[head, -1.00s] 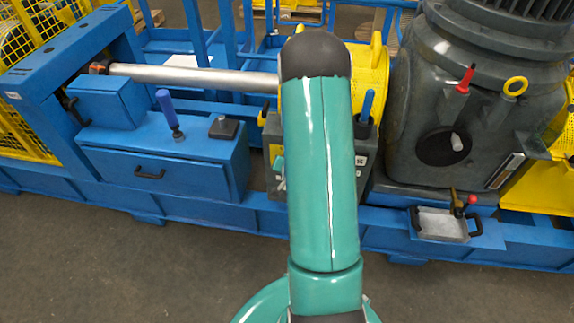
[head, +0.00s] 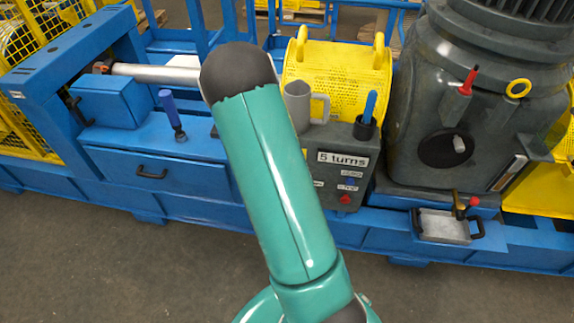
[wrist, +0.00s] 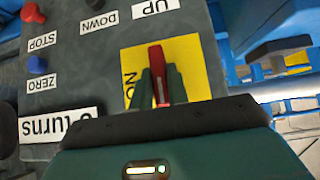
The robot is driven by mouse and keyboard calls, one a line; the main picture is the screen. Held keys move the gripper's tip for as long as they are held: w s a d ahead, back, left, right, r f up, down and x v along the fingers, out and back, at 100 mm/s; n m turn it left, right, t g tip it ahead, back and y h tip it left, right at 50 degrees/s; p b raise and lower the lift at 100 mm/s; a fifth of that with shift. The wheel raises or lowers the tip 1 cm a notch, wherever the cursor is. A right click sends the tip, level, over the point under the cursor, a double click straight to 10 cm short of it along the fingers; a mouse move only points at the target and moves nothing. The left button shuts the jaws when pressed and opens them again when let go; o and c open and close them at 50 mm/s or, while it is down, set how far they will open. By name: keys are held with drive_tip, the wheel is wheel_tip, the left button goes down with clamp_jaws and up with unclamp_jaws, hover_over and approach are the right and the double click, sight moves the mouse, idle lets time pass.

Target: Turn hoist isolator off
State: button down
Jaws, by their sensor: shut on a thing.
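The hoist isolator's red handle (wrist: 156,58) stands on a yellow plate (wrist: 190,60) in the wrist view. An ON label (wrist: 130,86) is beside it on the left of the plate. My gripper (wrist: 161,86) is shut on the red handle, one teal finger on each side. The grey control box (head: 335,133) in the head view bears a "5 turns" sign (head: 343,159). My arm covers the left part of that box, so the isolator and my gripper are hidden there.
The wrist view also shows the red STOP button (wrist: 32,13) and blue ZERO button (wrist: 37,65). A big motor (head: 415,110) is at right; the front floor is clear.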

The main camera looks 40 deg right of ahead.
drive_tip(key=c, duration=1.4)
unclamp_jaws()
drive_tip(key=shift+o, duration=0.2)
drive_tip(key=v, duration=1.3)
drive_tip(key=shift+s+a+r, duration=0.2)
drive_tip(key=shift+r, duration=0.1)
